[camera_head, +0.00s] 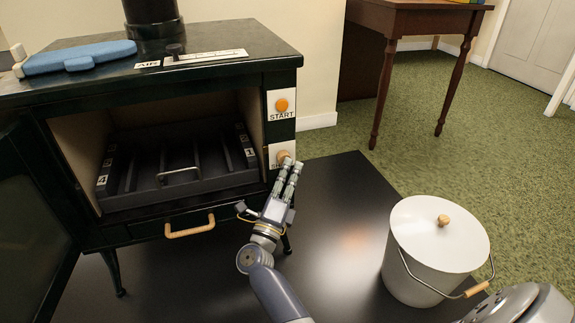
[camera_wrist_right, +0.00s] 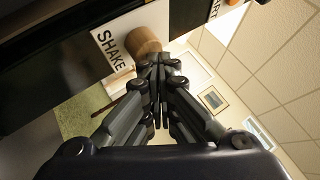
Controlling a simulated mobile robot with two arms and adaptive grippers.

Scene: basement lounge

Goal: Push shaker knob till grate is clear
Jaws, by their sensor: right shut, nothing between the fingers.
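The wooden shaker knob (camera_head: 283,157) sticks out from a white label on the stove's right front post. In the right wrist view the knob (camera_wrist_right: 146,43) shows beside the letters "SHAKE". My right gripper (camera_head: 295,164) is shut and empty, its fingertips at the knob's lower right. The tips overlap the knob's edge in the wrist view, and I cannot tell whether they touch it. The grate (camera_head: 200,183) sits inside the open stove, a dark slotted tray with a metal handle; its slots look dark, and I cannot tell if ash lies there. My left gripper is not in view.
An orange START button (camera_head: 281,105) is above the knob. The stove door (camera_head: 30,210) hangs open at left. A wooden drawer handle (camera_head: 189,226) is below the grate. A white lidded bucket (camera_head: 425,265) stands on the black floor plate (camera_head: 345,200) at right. A wooden table (camera_head: 425,20) is behind.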

